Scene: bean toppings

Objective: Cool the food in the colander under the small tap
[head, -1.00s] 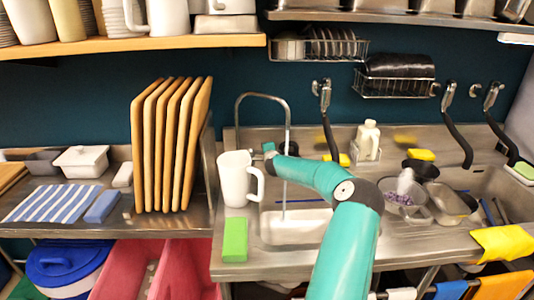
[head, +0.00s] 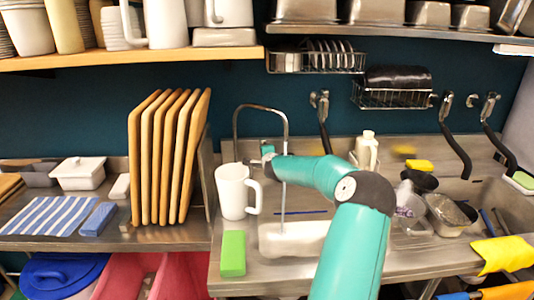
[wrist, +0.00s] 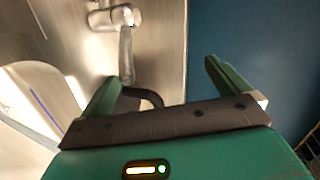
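The small tap (head: 262,107) has a thin curved spout over a small sink basin (head: 300,238) in the steel counter. A thin vertical line below its spout reaches down to the basin; I cannot tell whether it is running water. My gripper (head: 268,151) is by the tap's base, partly hidden. In the wrist view my gripper (wrist: 160,72) is open, with a metal tap fitting (wrist: 117,18) ahead, nearer the left finger. No colander is clearly identifiable; a clear bowl (head: 408,222) with purple bits sits right of my arm beside a dark bowl.
A white mug (head: 232,192) and green sponge (head: 233,253) stand left of the basin. Upright wooden boards (head: 165,160) stand further left. A soap bottle (head: 367,150), a metal container (head: 448,213) and a yellow cloth (head: 503,254) are at right. Black-hosed taps hang on the wall.

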